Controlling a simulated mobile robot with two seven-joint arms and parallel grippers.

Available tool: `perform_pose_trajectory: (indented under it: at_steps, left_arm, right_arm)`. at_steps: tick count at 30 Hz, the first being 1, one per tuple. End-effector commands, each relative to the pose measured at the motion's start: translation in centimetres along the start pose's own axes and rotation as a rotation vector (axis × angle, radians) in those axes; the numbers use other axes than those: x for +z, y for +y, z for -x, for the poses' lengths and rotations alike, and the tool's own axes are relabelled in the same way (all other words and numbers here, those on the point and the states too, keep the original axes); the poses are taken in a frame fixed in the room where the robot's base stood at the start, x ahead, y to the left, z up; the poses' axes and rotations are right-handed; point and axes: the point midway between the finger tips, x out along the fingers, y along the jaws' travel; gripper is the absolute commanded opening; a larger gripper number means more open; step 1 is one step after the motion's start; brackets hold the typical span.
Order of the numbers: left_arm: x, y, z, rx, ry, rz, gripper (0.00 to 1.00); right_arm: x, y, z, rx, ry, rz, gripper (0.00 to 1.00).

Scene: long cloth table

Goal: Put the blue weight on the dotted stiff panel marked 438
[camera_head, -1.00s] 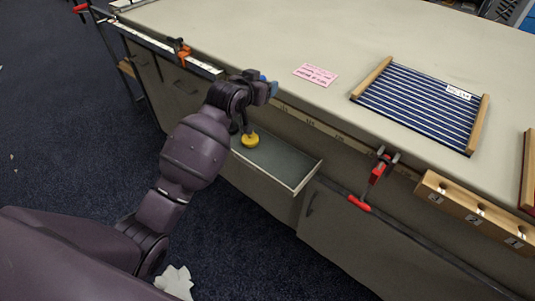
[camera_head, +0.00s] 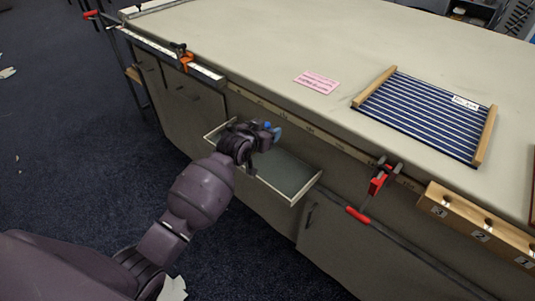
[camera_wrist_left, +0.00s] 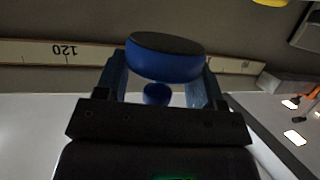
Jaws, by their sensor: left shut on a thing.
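The blue weight (camera_wrist_left: 165,62), a round disc with a dark face and a small knob, shows in the left wrist view between the fingers of my left gripper (camera_head: 271,131). The gripper is shut on it. In the head view the gripper is above the open drawer, beside the table's front edge, and the weight is hard to tell from the bluish fingertips. No dotted panel is seen. A striped blue-and-white panel (camera_head: 425,115) with wooden end bars lies on the table; its white label is too small to read. My right gripper is out of view.
The open drawer (camera_head: 292,196) juts from the table front. A yellow thing (camera_wrist_left: 270,2) shows at the wrist view's top edge. A red clamp (camera_head: 378,183), an orange clamp (camera_head: 184,61) and a numbered wooden rack (camera_head: 470,222) line the front. A pink note (camera_head: 316,82) lies on clear cloth (camera_head: 270,35).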

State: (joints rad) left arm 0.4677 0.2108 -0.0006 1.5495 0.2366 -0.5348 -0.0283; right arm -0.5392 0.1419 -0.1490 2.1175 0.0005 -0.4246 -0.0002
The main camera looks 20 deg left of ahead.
Motion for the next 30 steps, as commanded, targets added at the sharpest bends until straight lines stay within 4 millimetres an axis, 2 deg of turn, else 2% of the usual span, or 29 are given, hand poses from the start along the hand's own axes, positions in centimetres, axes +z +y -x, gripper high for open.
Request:
perform_pose_trajectory:
  at_steps: [1,3,6,14,21,24,30]
  left_arm:
    - [1.5,0.0,-0.5,0.0,-0.005,0.001,0.23]
    - [2.5,0.0,-0.9,0.0,-0.004,0.0,0.23]
    - [3.4,0.0,-1.3,0.0,-0.001,0.0,0.23]
    - [4.3,0.0,-1.7,0.0,0.004,-0.001,0.23]
    - [8.1,0.0,-2.9,0.0,-0.004,-0.001,0.23]
    - [9.2,0.0,-3.4,0.0,-0.003,0.0,0.23]
    - [9.1,0.0,-3.4,0.0,0.005,-0.001,0.23]
  right_arm:
    - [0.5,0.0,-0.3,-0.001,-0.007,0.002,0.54]
    - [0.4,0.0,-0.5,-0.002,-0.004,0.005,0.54]
    - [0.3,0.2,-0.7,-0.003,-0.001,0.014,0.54]
    - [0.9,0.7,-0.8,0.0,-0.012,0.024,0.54]
    - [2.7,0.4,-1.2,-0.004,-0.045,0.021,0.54]
    - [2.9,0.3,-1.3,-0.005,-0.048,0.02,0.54]
    - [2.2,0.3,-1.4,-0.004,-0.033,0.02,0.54]
